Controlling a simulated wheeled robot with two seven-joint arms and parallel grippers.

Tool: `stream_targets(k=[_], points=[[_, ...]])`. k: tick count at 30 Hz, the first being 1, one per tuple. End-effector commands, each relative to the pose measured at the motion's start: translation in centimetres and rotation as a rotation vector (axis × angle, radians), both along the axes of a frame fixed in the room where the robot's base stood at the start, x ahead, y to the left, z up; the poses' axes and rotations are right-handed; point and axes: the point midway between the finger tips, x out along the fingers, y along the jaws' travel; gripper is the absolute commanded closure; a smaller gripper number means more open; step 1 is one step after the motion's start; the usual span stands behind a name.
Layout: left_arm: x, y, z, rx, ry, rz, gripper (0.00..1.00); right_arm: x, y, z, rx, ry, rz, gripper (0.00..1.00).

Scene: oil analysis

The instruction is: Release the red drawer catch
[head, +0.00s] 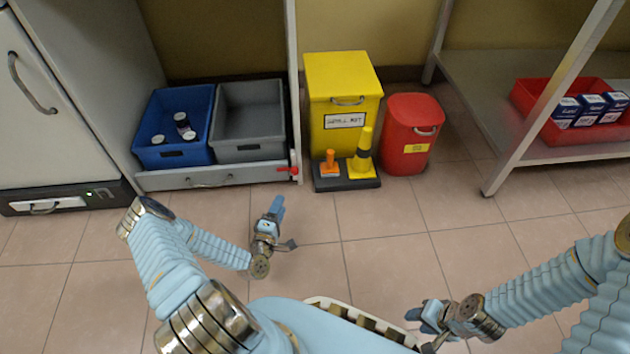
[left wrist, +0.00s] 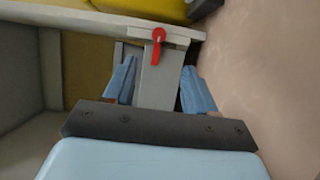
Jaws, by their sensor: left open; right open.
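The red drawer catch (head: 288,170) sits at the right end of the grey drawer front (head: 240,174) in the head view. In the left wrist view the catch (left wrist: 158,42) is a small red lever with a round top and a stem pointing down. My left gripper (head: 278,203) is open and empty, in front of and below the catch in the picture. In the left wrist view its two blue fingertips (left wrist: 158,78) stand apart either side of the drawer's end, with the catch beyond them, not touched. My right gripper (head: 420,312) is open and empty, low over the floor.
A yellow spill box (head: 343,80), a cone (head: 362,160) and a red bin (head: 409,150) stand to the right. Tiled floor in front is clear.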

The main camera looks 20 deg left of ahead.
Motion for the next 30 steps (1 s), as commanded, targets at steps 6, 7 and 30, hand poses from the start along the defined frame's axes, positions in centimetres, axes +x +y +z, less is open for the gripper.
stream_targets(k=[6,7,30], points=[[2.4,0.7,0.0,-0.002,-0.012,0.007,0.44,0.1,0.0,-0.5,0.000,-0.002,-0.001,0.57],[3.1,0.7,0.0,-0.002,-0.013,0.007,0.44,0.1,0.0,-0.7,0.000,-0.002,-0.001,0.57],[13.5,2.4,0.0,-0.003,-0.007,0.007,0.44,0.1,-0.1,-2.5,-0.001,-0.006,-0.004,0.57]])
